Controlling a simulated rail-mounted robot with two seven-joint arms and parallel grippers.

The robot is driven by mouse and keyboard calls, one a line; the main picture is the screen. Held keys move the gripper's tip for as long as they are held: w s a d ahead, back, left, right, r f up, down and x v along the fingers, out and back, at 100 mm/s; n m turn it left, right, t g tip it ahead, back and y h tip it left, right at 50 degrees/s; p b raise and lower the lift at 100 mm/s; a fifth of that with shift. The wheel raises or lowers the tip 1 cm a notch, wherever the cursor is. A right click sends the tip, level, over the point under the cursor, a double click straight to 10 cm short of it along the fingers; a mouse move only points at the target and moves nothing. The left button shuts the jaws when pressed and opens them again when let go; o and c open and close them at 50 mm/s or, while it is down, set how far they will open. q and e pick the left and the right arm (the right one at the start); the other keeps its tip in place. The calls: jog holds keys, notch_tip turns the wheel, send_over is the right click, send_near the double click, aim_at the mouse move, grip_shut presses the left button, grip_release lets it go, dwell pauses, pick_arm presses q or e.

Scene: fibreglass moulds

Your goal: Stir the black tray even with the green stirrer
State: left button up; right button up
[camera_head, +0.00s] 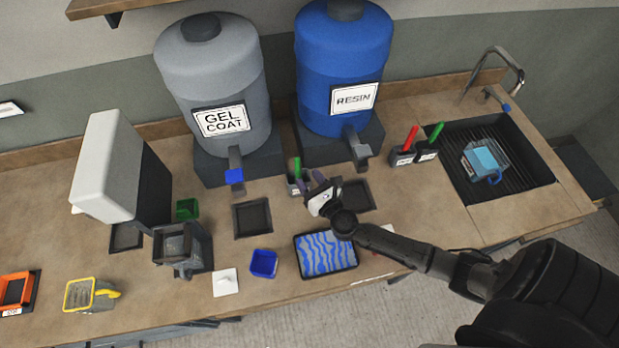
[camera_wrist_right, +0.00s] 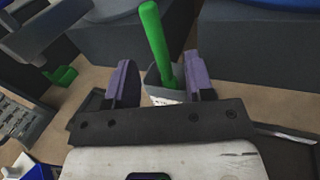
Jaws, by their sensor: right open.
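The black tray (camera_head: 327,254) lies near the front edge of the bench, holding blue and grey wavy streaks. A green stirrer (camera_head: 297,167) stands upright in a small holder (camera_head: 294,185) below the gel coat drum. Another green-handled tool (camera_head: 436,133) stands in a dark holder at the right, by the sink. My right gripper (camera_head: 312,181) is just right of the small holder. In the right wrist view the green stirrer (camera_wrist_right: 155,45) stands between the open purple fingers of the right gripper (camera_wrist_right: 160,85), with no clear contact. My left gripper is not in view.
The grey gel coat drum (camera_head: 212,75) and blue resin drum (camera_head: 343,65) stand behind, their taps jutting forward. A red-handled tool (camera_head: 410,138) stands beside the sink (camera_head: 530,170). A blue cup (camera_head: 263,263) sits left of the tray. My right arm reaches over the bench's front right.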

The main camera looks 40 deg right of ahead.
aim_at(300, 170)
jog(key=shift+w+n, duration=0.4)
jog(key=shift+w, duration=0.1)
jog(key=w, duration=0.3)
jog(key=w+d, duration=0.1)
jog(key=w, duration=0.1)
jog(key=shift+w+d, duration=0.1)
jog(key=shift+w, duration=0.7)
jog(key=shift+c, duration=0.2)
